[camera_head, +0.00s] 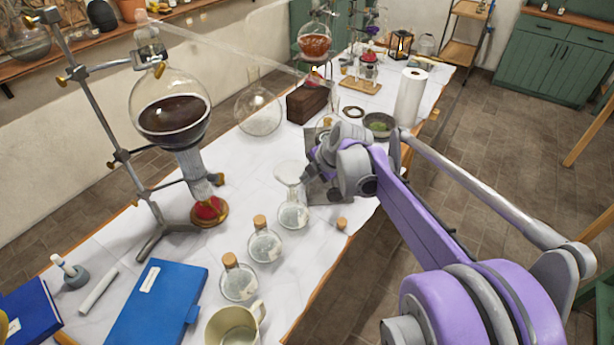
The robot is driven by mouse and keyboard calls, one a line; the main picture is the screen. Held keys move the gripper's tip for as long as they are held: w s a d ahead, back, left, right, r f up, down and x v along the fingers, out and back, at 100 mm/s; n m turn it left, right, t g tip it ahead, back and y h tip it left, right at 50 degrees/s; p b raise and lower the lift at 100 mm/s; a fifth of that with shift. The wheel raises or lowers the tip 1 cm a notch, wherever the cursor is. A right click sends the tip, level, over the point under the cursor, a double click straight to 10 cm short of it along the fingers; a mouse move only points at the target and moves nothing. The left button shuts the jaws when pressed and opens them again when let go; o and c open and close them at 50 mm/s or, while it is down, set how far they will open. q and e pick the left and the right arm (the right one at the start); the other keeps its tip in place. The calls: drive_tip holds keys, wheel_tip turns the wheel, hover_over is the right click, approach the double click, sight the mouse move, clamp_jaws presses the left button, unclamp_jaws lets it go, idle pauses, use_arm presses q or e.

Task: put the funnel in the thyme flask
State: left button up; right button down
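A clear glass funnel (289,172) is upright at the mouth of an uncorked round flask (292,217); its stem appears to go into the neck. I cannot read a thyme label on this flask. My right gripper (312,160) is just right of the funnel's rim, with my purple and grey arm coming in from the right. Its fingertips are small and partly hidden by the wrist, so I cannot tell whether they touch the funnel. My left gripper is out of view.
Two corked flasks (264,246) (238,283) stand nearer, with a mug (235,325) in front. A loose cork (341,224) lies by the table's right edge. A large retort (171,110) on a stand, a blue book (157,305) and a paper roll (410,98) also occupy the table.

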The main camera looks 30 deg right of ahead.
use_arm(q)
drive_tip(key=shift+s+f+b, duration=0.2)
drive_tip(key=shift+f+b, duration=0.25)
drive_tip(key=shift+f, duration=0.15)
use_arm(e)
drive_tip(key=shift+f, duration=1.2)
idle(1.8)
drive_tip(key=c, duration=1)
unclamp_jaws()
drive_tip(key=shift+o, duration=0.2)
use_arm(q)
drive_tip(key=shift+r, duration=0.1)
use_arm(e)
drive_tip(key=shift+r, duration=0.15)
use_arm(q)
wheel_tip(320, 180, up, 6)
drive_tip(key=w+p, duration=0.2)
drive_tip(key=p, duration=0.2)
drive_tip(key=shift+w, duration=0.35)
use_arm(e)
wheel_tip(320, 180, up, 7)
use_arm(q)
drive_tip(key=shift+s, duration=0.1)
